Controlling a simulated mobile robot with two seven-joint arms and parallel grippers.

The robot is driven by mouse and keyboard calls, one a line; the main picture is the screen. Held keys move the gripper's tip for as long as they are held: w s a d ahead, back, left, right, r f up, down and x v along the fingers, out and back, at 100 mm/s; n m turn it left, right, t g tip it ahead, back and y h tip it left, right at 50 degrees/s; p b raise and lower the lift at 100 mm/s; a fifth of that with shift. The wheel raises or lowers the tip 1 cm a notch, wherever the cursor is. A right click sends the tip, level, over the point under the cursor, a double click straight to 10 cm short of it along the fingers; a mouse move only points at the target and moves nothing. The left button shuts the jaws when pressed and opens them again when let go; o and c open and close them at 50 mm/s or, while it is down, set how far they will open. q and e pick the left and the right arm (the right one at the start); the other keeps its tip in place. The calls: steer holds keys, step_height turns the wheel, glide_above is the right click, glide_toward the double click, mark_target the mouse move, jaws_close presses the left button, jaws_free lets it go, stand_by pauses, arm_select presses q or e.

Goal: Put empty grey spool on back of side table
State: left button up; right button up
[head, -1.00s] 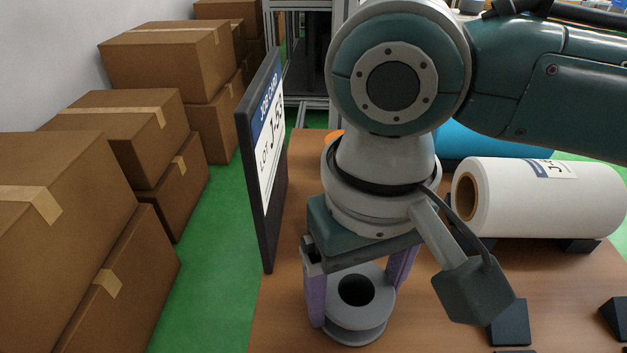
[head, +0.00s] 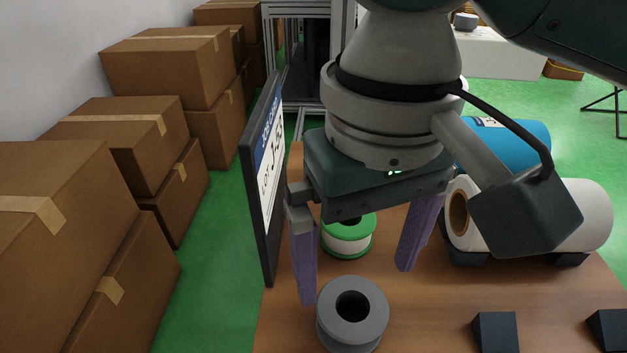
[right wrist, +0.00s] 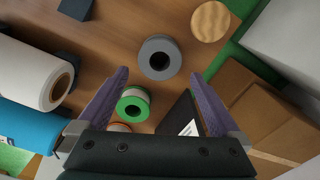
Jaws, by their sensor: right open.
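The grey spool (head: 352,315) stands upright on the brown wooden table (head: 420,320), near its left edge, with its hole facing up and no material visible on it. It also shows in the right wrist view (right wrist: 160,58), beyond the fingertips. My right gripper (head: 357,284) is open and empty, its purple fingers spread above the table and clear of the spool. The fingers also show in the right wrist view (right wrist: 160,75). My left gripper is not in view.
A green-rimmed spool (head: 348,238) stands behind the grey one. A dark job card board (head: 262,180) stands along the left edge. A white roll (head: 590,215) and a blue roll (head: 530,138) lie to the right. Black blocks (head: 496,332) sit at the front. Cardboard boxes (head: 75,215) are stacked left.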

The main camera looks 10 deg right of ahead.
step_height(320, 180, up, 4)
steer(key=r, duration=0.1)
steer(key=s+a+f+n+t+y, duration=0.2)
steer(key=s+a+f+y, duration=0.2)
steer(key=s+a, duration=0.1)
steer(key=shift+m+t+h, duration=0.5)
steer(key=shift+t+h, duration=0.1)
steer(key=shift+t, duration=0.1)
steer(key=s+d+f, duration=0.1)
steer(key=d, duration=0.1)
steer(key=s+d+f, duration=0.1)
steer(key=d, duration=0.2)
steer(key=s+d, duration=0.1)
steer(key=d, duration=0.1)
steer(key=shift+d+f+p, duration=0.15)
steer(key=shift+f+p, duration=0.25)
steer(key=s+d+h, duration=0.1)
steer(key=d, duration=0.1)
steer(key=s+d, duration=0.1)
steer(key=d, duration=0.2)
steer(key=s+d+f+h, duration=0.1)
steer(key=s+d, duration=0.1)
steer(key=shift+d+h, duration=0.15)
steer(key=shift+h, duration=0.15)
